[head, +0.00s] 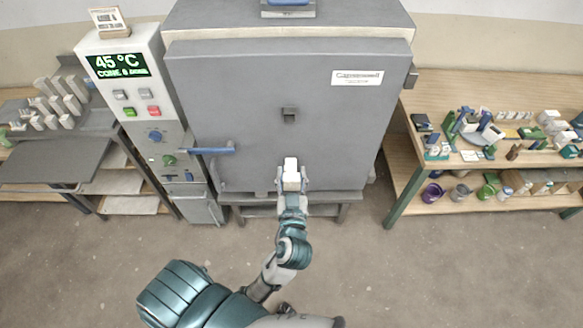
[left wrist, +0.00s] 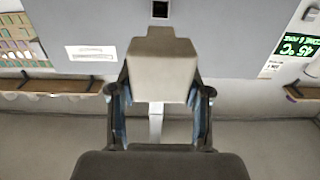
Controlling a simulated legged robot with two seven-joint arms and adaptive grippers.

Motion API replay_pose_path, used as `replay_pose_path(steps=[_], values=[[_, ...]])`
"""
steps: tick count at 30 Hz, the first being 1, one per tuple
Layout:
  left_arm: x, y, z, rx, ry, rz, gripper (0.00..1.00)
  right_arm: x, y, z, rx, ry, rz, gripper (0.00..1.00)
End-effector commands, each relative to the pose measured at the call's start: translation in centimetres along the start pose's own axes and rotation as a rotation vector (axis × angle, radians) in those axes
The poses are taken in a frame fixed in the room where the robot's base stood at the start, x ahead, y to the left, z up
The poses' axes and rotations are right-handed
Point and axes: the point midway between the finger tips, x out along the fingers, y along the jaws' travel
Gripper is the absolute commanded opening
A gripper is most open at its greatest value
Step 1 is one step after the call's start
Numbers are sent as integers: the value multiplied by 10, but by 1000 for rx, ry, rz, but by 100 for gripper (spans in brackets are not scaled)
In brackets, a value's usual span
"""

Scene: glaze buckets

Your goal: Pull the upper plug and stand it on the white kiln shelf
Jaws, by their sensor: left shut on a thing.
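My left gripper (head: 291,186) is shut on a pale, blocky plug (head: 291,170) in front of the lower part of the grey kiln door. In the left wrist view the plug (left wrist: 161,62) sits between both fingers, with a narrower stub at its far end. A small square opening (head: 289,115) is in the middle of the kiln door; it looks black inside in the left wrist view (left wrist: 160,9). The plug is apart from this opening. I cannot tell for sure which surface is the white kiln shelf. My right gripper is not in view.
The kiln (head: 240,110) has a blue door handle (head: 212,150) sticking out at left. A control panel (head: 130,85) stands beside it. A dark-topped bench (head: 55,160) with pale blocks is at left. A wooden bench (head: 440,90) full of small items is at right. The front floor is clear.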

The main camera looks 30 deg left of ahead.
Motion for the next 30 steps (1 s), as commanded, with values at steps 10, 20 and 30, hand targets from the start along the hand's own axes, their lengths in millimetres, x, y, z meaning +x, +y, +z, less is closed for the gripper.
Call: replay_pose_path(steps=[10, 20, 30], values=[[-19, 0, -2, 1, 0, 0, 11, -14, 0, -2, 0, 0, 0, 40], [-36, 0, -1, -1, -1, 1, 11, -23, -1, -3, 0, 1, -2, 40], [-38, 0, -1, 0, 1, 1, 11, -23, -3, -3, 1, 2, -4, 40]])
